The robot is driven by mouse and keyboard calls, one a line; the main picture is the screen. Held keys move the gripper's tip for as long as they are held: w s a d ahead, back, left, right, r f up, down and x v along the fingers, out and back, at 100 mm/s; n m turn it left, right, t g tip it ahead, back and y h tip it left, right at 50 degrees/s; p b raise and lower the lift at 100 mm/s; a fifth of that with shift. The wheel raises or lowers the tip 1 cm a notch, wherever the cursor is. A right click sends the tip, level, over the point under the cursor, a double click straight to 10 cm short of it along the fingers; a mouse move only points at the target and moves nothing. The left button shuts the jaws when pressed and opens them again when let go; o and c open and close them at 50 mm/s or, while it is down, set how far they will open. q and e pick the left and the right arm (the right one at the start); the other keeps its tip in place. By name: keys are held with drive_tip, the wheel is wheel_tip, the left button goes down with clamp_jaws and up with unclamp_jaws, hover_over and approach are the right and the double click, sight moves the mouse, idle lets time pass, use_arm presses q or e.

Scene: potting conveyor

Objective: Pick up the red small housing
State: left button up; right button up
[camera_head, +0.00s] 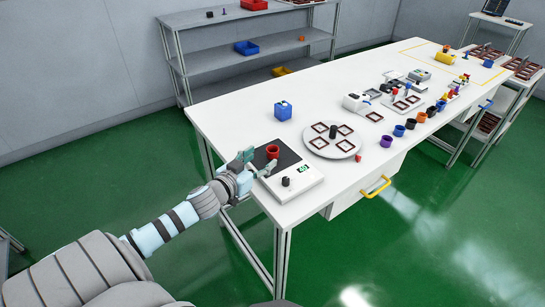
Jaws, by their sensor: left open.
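A red cup-shaped housing (272,152) stands upright on the dark plate of a white scale (292,188) at the near left of the table. A much smaller red piece (358,158) lies beside the round turntable. My left gripper (258,161) is open, with its two greenish fingertips at the scale's left edge, just to the left of the red housing. The housing looks outside the jaws; whether a fingertip touches it I cannot tell. My right gripper is not in view.
A black knob-like piece (285,181) is on the scale's front. A blue box-like container (283,111) stands behind it. The turntable (318,148) carries square frames and a dark cylinder. Coloured cups, including a purple one (386,141), line the table's front edge. Bare tabletop lies behind the scale.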

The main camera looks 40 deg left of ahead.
sight(275, 147)
use_arm(q)
drive_tip(key=b+x, duration=0.1)
drive_tip(key=x, duration=0.1)
drive_tip(key=b+x, duration=0.1)
drive_tip(key=x, duration=0.2)
drive_tip(key=shift+a+f+b, duration=0.15)
drive_tip(key=shift+f+b, duration=0.1)
drive_tip(key=shift+b, duration=0.1)
drive_tip(key=shift+w, duration=0.4)
drive_tip(key=c, duration=0.9)
